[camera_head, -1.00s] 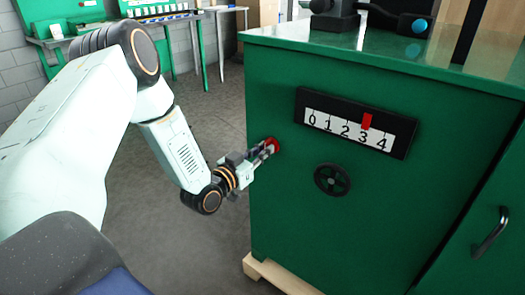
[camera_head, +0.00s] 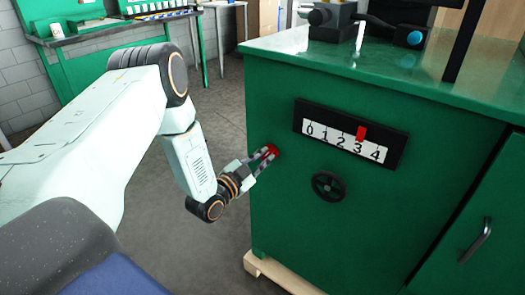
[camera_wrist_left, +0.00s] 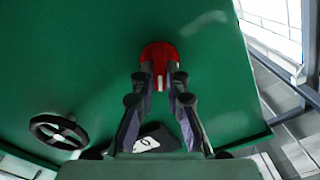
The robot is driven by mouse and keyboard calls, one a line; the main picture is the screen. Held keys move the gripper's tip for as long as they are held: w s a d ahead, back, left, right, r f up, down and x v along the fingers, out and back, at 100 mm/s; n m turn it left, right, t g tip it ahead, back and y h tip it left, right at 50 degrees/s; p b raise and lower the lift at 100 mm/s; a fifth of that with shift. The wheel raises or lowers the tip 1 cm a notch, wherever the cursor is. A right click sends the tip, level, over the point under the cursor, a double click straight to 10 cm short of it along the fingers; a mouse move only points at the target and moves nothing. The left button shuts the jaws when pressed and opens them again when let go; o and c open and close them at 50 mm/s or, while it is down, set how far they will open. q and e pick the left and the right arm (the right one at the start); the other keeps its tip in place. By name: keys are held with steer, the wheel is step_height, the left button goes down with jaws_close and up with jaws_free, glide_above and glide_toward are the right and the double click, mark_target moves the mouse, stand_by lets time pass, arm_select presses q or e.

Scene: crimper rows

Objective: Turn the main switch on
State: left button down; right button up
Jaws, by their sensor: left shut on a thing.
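The red main switch (camera_head: 271,152) sits on the left part of the green cabinet's front (camera_head: 290,210). My left gripper (camera_head: 264,159) is at the switch, its fingers closed on the red knob. In the left wrist view the red switch (camera_wrist_left: 158,55) shows between and beyond the two fingertips of my left gripper (camera_wrist_left: 161,80), one finger on each side of its grip. A dark plate with a white label (camera_wrist_left: 147,143) shows between the fingers. The fingers hide part of the knob. My right gripper is not in view.
A black handwheel (camera_head: 328,186) and a 0-to-4 scale (camera_head: 349,139) with a red marker near 3 are right of the switch. A door handle (camera_head: 475,240) is at the far right. A green workbench (camera_head: 60,38) stands behind. Floor left of the cabinet is clear.

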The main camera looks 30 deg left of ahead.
arm_select(q)
steer(key=m+p, duration=0.4)
steer(key=m, duration=0.1)
steer(key=shift+d+r+m, duration=0.15)
steer(key=shift+m, duration=0.15)
steer(key=m+p, duration=0.2)
steer(key=m, duration=0.1)
steer(key=shift+m+p, duration=0.3)
steer(key=shift+m, duration=0.1)
steer(key=shift+f+m+p, duration=0.2)
steer(key=shift+m+p, duration=0.3)
steer(key=shift+m, duration=0.4)
steer(key=shift+f, duration=0.1)
steer(key=c, duration=1.4)
jaws_free()
steer(key=shift+o, duration=0.2)
